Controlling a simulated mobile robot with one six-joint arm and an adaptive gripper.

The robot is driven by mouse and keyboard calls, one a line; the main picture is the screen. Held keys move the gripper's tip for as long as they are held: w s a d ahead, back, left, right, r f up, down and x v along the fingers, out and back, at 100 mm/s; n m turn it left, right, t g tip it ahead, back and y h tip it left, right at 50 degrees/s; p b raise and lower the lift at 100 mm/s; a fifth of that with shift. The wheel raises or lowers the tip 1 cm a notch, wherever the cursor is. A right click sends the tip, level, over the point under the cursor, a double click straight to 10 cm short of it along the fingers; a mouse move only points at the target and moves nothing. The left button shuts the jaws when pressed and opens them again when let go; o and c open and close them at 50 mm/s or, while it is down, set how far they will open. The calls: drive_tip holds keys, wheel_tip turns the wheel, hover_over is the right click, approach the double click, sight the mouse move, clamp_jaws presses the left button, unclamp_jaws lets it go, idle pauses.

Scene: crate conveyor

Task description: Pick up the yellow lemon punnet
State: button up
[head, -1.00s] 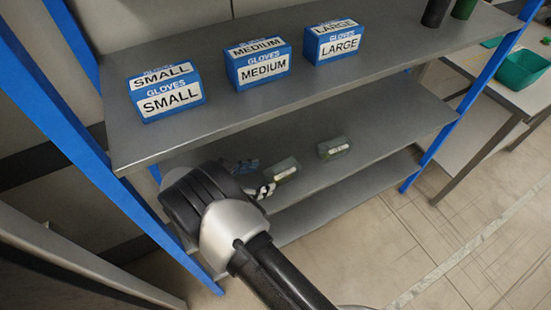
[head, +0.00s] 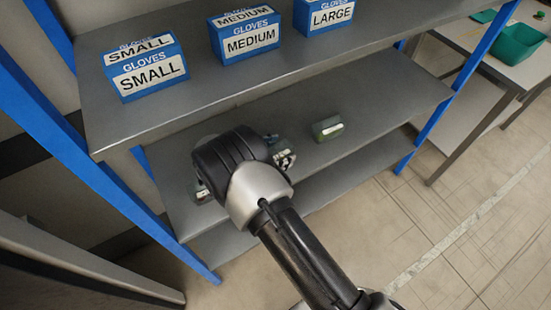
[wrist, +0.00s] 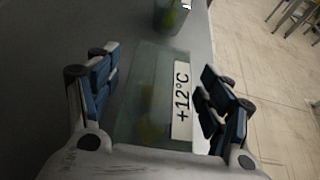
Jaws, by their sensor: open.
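In the wrist view a clear greenish punnet (wrist: 150,75) with a white "+12°C" label (wrist: 182,100) lies between the fingers of my gripper (wrist: 160,62). Dim yellow contents show through it. The gripper is open, with one finger on each side; I cannot tell whether either finger touches. A second punnet (wrist: 172,16), with yellow-green contents, stands beyond the fingertips. In the head view my gripper (head: 280,152) is at the middle shelf, mostly hidden by my wrist, which also hides the nearer punnet. The farther punnet (head: 328,128) stands to its right.
The middle shelf (head: 385,105) is bare to the right of the farther punnet. The upper shelf (head: 215,97) overhangs behind and carries glove boxes marked SMALL (head: 147,72), MEDIUM (head: 245,37) and LARGE (head: 325,15). A blue post (head: 440,100) stands at the right end.

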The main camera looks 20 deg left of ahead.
drive_tip(key=shift+w+d+f, duration=0.1)
drive_tip(key=shift+w+d, duration=0.05)
drive_tip(key=shift+w, duration=0.05)
drive_tip(key=c, duration=1.1)
